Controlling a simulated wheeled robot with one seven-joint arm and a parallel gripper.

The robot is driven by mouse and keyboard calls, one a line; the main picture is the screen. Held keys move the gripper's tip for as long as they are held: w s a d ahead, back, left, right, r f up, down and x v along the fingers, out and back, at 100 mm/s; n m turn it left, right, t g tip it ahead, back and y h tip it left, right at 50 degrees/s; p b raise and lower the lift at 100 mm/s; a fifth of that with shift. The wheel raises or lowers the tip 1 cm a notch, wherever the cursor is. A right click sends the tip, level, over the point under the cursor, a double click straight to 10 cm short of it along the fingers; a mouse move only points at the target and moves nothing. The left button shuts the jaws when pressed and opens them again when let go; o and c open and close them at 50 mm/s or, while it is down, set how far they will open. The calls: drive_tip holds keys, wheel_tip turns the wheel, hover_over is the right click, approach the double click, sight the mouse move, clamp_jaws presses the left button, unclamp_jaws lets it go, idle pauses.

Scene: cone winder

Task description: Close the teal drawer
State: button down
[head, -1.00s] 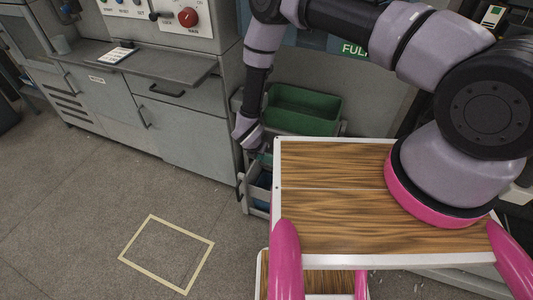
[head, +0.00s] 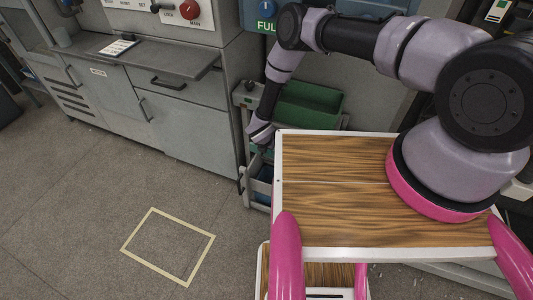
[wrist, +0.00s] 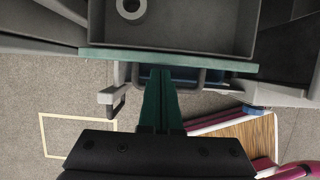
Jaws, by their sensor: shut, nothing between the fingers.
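The teal drawer shows in the wrist view as a teal front edge (wrist: 200,60) with a grey tray behind it, standing open. A grey ring-shaped thing lies in the tray. A dark bar handle (wrist: 203,80) hangs below the front edge. My gripper (wrist: 160,72) is shut and empty, its green fingertips close to the drawer front at the middle of the handle; I cannot tell if they touch. In the head view my gripper (head: 262,137) is beside the drawer unit, and my wrist and the wooden top hide most of the drawer.
A green bin (head: 308,104) sits on top of the drawer unit. Below the teal drawer are a blue part (wrist: 190,75) and another grey handle (wrist: 113,100). Grey cabinets (head: 185,115) stand to the left. The floor with a taped rectangle (head: 168,246) is clear.

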drive_tip(key=w+d, duration=0.1)
drive_tip(key=w, duration=0.2)
drive_tip(key=w+d, duration=0.1)
drive_tip(key=w, duration=0.3)
drive_tip(key=w+d, duration=0.2)
drive_tip(key=w, duration=0.2)
drive_tip(key=shift+w, duration=0.1)
